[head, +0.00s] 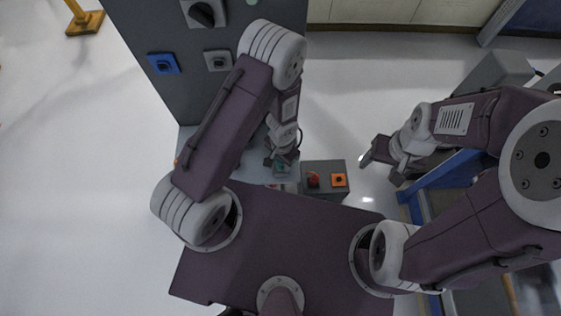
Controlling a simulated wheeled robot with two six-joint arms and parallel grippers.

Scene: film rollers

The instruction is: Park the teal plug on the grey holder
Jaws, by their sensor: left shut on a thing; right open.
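My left gripper (281,162) is shut on the teal plug (281,169), low in front of the grey panel and over a pale ledge. Only a small part of the plug shows; the fingers and wrist hide the rest. The grey holder (218,60) appears to be the grey square fitting with a dark centre on the upright panel, up and left of the gripper and apart from it. My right gripper (382,165) is open, with nothing seen in it, to the right of the small grey box.
A blue square fitting (163,64) sits left of the grey one. A black knob (203,14) is above them. A grey box (325,170) bears a red knob (313,180) and an orange square fitting (339,180). A blue-framed structure (436,178) stands at right.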

